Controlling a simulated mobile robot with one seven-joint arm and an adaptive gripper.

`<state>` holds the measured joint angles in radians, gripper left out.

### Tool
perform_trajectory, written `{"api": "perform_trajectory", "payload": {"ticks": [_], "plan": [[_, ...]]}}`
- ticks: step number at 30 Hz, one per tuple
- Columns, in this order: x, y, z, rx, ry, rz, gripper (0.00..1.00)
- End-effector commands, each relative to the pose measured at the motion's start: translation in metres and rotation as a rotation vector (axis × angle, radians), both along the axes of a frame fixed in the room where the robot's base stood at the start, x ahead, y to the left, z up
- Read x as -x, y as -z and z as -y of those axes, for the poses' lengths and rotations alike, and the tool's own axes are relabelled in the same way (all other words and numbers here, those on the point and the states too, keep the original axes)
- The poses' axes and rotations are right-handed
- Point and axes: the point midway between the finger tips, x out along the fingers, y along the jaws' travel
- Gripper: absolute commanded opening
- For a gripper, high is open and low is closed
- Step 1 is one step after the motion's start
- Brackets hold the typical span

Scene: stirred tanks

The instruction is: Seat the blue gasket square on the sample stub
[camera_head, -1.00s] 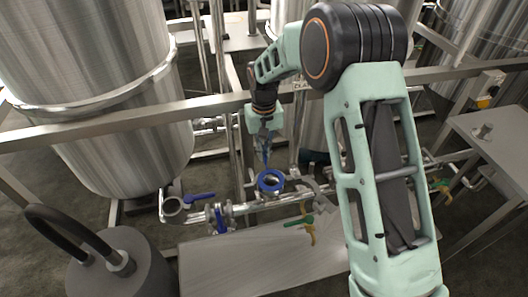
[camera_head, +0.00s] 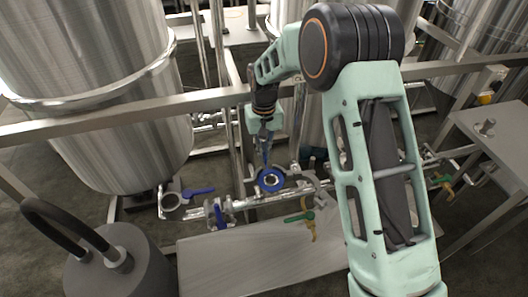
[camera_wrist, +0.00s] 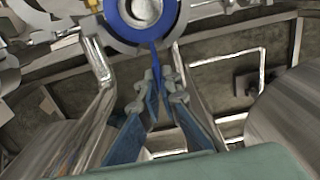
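The blue gasket (camera_head: 261,186) is a ring with a tab. It also shows at the top of the wrist view (camera_wrist: 117,18), partly cut off by the frame edge. My gripper (camera_head: 266,158) is above the ring in the head view. In the wrist view its fingers (camera_wrist: 158,85) close on the blue tab. A grey metal flange face, seemingly the sample stub (camera_wrist: 177,40), shows behind the ring, with a round bright centre inside it. The ring lies over this face, roughly centred. I cannot tell whether they touch.
An open clamp (camera_head: 322,190) hangs right of the ring. A blue-handled valve (camera_head: 198,192) and a green handle (camera_head: 300,217) are nearby. A large tank (camera_head: 85,60) stands at left. A grey bench top (camera_head: 240,262) below looks clear.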

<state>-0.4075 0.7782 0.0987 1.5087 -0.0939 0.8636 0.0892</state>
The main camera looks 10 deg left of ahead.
Motion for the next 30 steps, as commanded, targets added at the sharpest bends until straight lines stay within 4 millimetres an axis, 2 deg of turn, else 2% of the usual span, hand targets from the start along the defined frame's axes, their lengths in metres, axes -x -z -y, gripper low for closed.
{"api": "perform_trajectory", "payload": {"ticks": [1, 5, 13, 16, 20, 30], "plan": [[0.0, 0.0, 0.0, 0.0, 0.0, 0.0, 0.1], [0.0, -0.001, 0.0, 0.0, 0.0, 0.0, 0.24], [0.0, -0.001, 0.0, 0.0, 0.0, 0.001, 0.25], [-0.001, -0.007, 0.0, -0.001, 0.0, 0.003, 0.25], [-0.001, -0.027, -0.001, -0.002, 0.0, 0.005, 0.25], [-0.001, -0.097, -0.001, -0.003, 0.0, 0.003, 0.25]]}}
